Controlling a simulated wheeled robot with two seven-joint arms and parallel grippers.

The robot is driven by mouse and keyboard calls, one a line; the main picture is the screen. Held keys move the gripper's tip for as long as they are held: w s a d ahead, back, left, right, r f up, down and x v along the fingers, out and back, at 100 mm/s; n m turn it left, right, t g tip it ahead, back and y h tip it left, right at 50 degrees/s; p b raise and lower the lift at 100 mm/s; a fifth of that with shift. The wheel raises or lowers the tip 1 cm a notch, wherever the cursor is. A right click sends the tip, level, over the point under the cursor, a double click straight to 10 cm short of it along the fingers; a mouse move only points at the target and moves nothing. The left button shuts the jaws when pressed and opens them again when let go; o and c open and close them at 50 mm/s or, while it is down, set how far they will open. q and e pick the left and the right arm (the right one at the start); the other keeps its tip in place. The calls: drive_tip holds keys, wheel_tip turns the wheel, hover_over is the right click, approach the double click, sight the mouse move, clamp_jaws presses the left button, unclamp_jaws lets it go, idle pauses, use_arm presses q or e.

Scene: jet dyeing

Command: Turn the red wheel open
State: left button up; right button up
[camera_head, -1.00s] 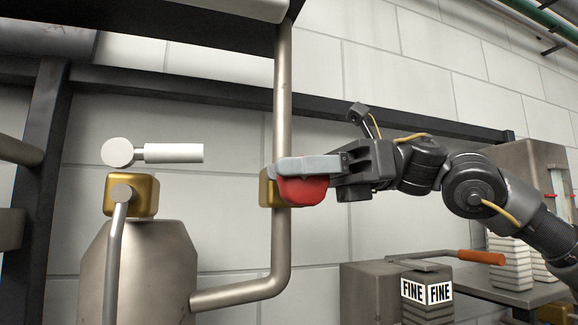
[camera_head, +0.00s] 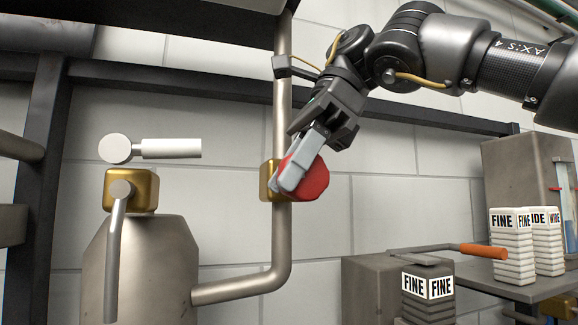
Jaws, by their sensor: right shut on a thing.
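The red wheel (camera_head: 316,183) sits on a brass valve body (camera_head: 267,181) on the vertical steel pipe (camera_head: 282,240) in the middle of the head view. My right gripper (camera_head: 297,173) comes down onto it from the upper right and is shut on the wheel. Its grey fingers lie tilted across the wheel and hide part of it. My left gripper is not in view.
A metal tank (camera_head: 140,265) with a brass valve (camera_head: 130,191) and a white-handled lever (camera_head: 170,148) stands at left. At right, a shelf holds stacks marked FINE (camera_head: 512,245) and WIDE, and an orange-handled tool (camera_head: 482,251). Dark beams cross the tiled wall.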

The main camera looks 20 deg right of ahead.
drive_tip(key=h, duration=0.4)
drive_tip(key=shift+a+f+h, duration=0.1)
drive_tip(key=shift+f+h, duration=0.05)
drive_tip(key=shift+h, duration=0.15)
drive_tip(key=shift+o, duration=0.2)
drive_tip(key=shift+f+h, duration=0.2)
drive_tip(key=shift+h, duration=0.1)
drive_tip(key=o, duration=1)
drive_tip(key=shift+c, duration=0.2)
